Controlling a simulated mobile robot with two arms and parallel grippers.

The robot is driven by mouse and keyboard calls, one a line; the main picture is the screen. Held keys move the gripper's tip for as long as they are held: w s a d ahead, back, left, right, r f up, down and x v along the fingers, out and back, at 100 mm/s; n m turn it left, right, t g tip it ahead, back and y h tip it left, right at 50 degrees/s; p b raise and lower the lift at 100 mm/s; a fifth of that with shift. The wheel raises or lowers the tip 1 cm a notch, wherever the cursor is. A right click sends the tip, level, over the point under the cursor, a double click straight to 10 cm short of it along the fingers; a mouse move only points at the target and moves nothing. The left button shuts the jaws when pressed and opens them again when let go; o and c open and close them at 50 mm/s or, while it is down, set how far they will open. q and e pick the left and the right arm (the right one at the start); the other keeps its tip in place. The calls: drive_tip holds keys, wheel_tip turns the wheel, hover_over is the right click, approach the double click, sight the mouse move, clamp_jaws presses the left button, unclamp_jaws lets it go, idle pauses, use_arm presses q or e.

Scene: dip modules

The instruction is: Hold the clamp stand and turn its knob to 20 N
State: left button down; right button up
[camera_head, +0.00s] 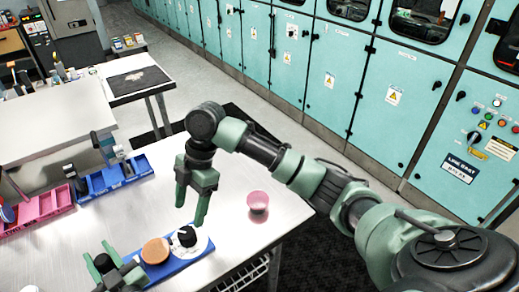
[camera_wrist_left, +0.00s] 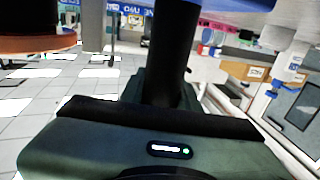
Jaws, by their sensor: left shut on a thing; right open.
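The clamp stand shows as a blue base (camera_head: 181,264) at the table's front, with an orange-brown disc (camera_head: 155,250) and a white dial with a black knob (camera_head: 187,237). The dial reading is too small to tell. My left gripper (camera_head: 100,255) is at the stand's left end. In the left wrist view it is shut around a dark upright post (camera_wrist_left: 172,55), which I take as part of the stand. An orange-brown disc (camera_wrist_left: 38,43) shows there at upper left. My right gripper (camera_head: 191,214) is open and empty, pointing down above the knob, apart from it.
A pink cup (camera_head: 258,201) stands right of the stand, near the table edge. A blue bin (camera_head: 112,178) and a pink bin (camera_head: 40,207) stand at the left. The table (camera_head: 125,215) is bare between bins and stand. Teal cabinets line the back.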

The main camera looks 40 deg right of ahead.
drive_tip(key=w+d+m+t+y, duration=0.3)
drive_tip(key=w+d+m+t, duration=0.3)
drive_tip(key=w+d, duration=0.5)
drive_tip(key=d+f+m+t, duration=0.1)
drive_tip(key=d+m, duration=0.1)
drive_tip(key=d, duration=0.3)
drive_tip(key=w+d+f+m+t+h, duration=0.1)
drive_tip(key=d+f+m, duration=0.1)
drive_tip(key=d, duration=0.4)
drive_tip(key=d+f+m+t+h, duration=0.1)
drive_tip(key=d+m, duration=0.1)
drive_tip(key=d, duration=0.4)
drive_tip(key=shift+w+d+f+m, duration=0.25)
drive_tip(key=shift+f+m, duration=0.05)
drive_tip(key=shift+f, duration=0.05)
drive_tip(key=shift+d+f+t+h, duration=0.2)
drive_tip(key=shift+d+t+h, duration=0.15)
drive_tip(key=shift+d, duration=0.3)
use_arm(q)
drive_tip(key=c, duration=0.9)
unclamp_jaws()
drive_tip(key=shift+c, duration=0.2)
drive_tip(key=shift+r, duration=0.1)
use_arm(e)
drive_tip(key=shift+r, duration=0.15)
